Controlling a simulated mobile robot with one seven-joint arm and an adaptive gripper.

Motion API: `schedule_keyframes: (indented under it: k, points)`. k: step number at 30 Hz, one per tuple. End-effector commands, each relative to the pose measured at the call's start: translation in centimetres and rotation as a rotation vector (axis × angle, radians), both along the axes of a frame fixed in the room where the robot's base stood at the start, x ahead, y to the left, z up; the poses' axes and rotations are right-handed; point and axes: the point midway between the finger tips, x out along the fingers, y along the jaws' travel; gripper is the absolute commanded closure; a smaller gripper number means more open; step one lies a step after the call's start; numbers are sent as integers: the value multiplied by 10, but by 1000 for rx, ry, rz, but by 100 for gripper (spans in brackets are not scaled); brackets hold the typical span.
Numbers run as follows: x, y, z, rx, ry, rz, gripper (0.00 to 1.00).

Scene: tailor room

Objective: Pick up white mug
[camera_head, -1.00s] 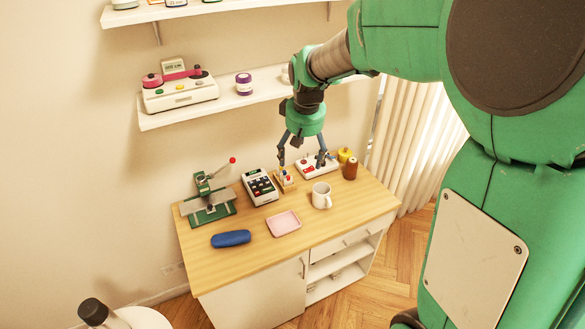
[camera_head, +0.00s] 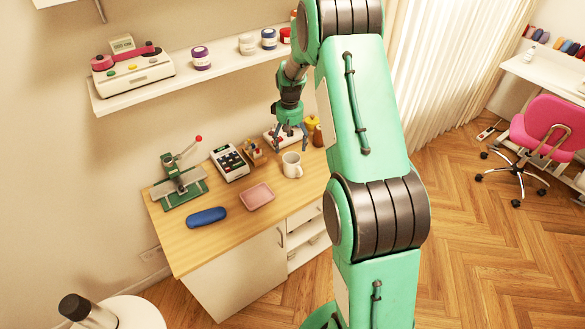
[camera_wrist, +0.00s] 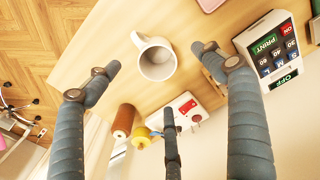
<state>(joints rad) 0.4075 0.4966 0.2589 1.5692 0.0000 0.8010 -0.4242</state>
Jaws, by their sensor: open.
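The white mug (camera_head: 291,165) stands upright on the wooden cabinet top (camera_head: 232,232), near its right end. In the wrist view the mug (camera_wrist: 157,62) shows its open mouth, with the handle pointing to the upper left. My gripper (camera_head: 290,146) is above the back of the cabinet top, behind the mug in the head view. Its fingers are spread open and empty; in the wrist view the gripper (camera_wrist: 158,85) has fingers on both sides of the mug's place in the picture, with a third below. The mug is not touched.
Near the mug are a red-and-white device (camera_wrist: 185,115), a brown spool (camera_wrist: 123,121), a yellow spool (camera_wrist: 141,136) and a label printer (camera_wrist: 275,50). A pink tray (camera_head: 257,196), blue case (camera_head: 206,217) and green press (camera_head: 182,188) lie further left. A shelf (camera_head: 190,82) hangs above.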

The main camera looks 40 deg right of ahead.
Motion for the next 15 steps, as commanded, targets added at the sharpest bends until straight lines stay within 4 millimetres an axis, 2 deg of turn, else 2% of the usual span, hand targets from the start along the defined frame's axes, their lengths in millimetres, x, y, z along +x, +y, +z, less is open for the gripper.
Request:
schedule_keyframes:
  k: [1, 6, 15]
  points:
    - [1, -5, -9, 3, 6, -2, 18]
    - [3, -13, -24, 6, 14, 0, 18]
    - [3, -13, -25, 7, 15, 0, 18]
